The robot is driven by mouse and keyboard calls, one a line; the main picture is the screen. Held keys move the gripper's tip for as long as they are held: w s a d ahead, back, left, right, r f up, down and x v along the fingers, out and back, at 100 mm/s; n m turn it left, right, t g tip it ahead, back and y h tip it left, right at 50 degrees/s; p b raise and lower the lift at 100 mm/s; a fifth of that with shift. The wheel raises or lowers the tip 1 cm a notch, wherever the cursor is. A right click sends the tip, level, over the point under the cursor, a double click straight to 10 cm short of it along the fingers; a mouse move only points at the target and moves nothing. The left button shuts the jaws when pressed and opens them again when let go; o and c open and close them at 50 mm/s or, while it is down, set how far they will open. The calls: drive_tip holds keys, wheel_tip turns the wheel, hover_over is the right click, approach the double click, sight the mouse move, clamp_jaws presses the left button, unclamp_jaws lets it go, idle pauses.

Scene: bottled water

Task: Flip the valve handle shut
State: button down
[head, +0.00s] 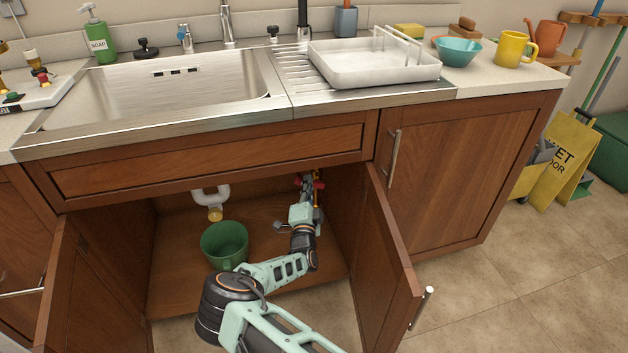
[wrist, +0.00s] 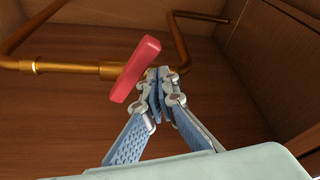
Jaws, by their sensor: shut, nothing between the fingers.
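The red valve handle (wrist: 136,68) is a flat bar in the wrist view. It slants from lower left to upper right across the copper pipe. My gripper (wrist: 160,78) is shut and empty. Its fingertips are just to the right of the handle, close to the pipe fitting. I cannot tell whether they touch the handle. The fingertips hide part of the valve body. In the head view, my arm reaches into the open cabinet under the sink, and bits of red show by the gripper.
A copper pipe (wrist: 82,69) runs along the cabinet's back and bends upward. A green bucket (head: 224,244) stands on the cabinet floor under the white drain pipe (head: 211,198). The open right cabinet door (head: 388,250) is beside my arm. The left door (head: 88,290) is open too.

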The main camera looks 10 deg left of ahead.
drive_tip(key=shift+s+a+f+b, duration=0.2)
drive_tip(key=shift+a+f+b, duration=0.15)
drive_tip(key=shift+f, duration=0.45)
drive_tip(key=shift+s+a+f+b, duration=0.2)
drive_tip(key=shift+a+f, duration=0.25)
drive_tip(key=shift+f, duration=0.3)
drive_tip(key=shift+a+f, duration=0.1)
drive_tip(key=shift+f, duration=0.3)
wheel_tip(320, 180, up, 5)
drive_tip(key=p, duration=0.4)
drive_tip(key=s+d+f+p, duration=0.2)
drive_tip(key=s+d+f, duration=0.1)
drive_tip(key=s, duration=0.5)
drive_tip(key=shift+s+d+f, duration=0.2)
drive_tip(key=shift+s+d, duration=0.1)
drive_tip(key=shift+d, duration=0.2)
